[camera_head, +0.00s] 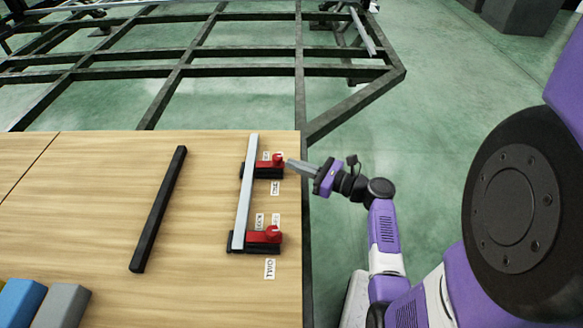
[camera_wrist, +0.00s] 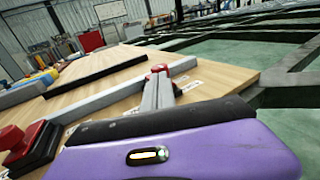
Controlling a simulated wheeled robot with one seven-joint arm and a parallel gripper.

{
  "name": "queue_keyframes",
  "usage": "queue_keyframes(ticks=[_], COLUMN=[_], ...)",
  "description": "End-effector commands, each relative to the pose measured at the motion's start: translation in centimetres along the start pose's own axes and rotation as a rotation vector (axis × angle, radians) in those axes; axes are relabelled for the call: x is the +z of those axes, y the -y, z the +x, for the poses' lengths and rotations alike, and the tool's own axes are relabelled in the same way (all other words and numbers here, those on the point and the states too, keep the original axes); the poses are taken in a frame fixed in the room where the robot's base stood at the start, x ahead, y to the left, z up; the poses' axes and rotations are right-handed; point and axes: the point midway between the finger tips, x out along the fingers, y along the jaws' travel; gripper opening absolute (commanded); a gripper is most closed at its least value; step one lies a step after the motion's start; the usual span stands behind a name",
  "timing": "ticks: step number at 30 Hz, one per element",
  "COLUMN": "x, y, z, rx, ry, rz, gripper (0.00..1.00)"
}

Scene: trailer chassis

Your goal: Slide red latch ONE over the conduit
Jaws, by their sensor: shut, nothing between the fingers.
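Red latch ONE (camera_head: 266,162) sits on a black base at the far end of the light grey conduit (camera_head: 243,195), beside the "ONE" label (camera_head: 276,187). Its red part lies to the conduit's right. My gripper (camera_head: 290,162) is shut and empty, its tip right beside the latch's knob; I cannot tell whether they touch. In the wrist view, the grey fingers (camera_wrist: 158,92) point at the red knob (camera_wrist: 159,69), and the conduit (camera_wrist: 100,100) runs behind them. The second red latch (camera_head: 265,235) is at the near end, by the "TWO" label (camera_head: 269,268).
A black bar (camera_head: 158,210) lies on the wooden table (camera_head: 90,195) left of the conduit. Blue (camera_head: 18,302) and grey (camera_head: 62,305) blocks are at the near left. The table's right edge is close to the latches. The dark chassis frame (camera_head: 180,72) lies beyond.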

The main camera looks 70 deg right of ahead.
Motion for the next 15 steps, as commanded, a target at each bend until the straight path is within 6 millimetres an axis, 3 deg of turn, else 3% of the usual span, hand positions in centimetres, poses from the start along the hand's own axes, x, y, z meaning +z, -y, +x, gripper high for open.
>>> queue_keyframes(ticks=[6,15], x=[-0.06,0.01], y=[0.02,0.01], z=[1.26,1.34], rx=[-0.001,-0.001], ry=[-0.001,-0.001], rz=[-0.001,0.000], gripper=[0.00,0.00])
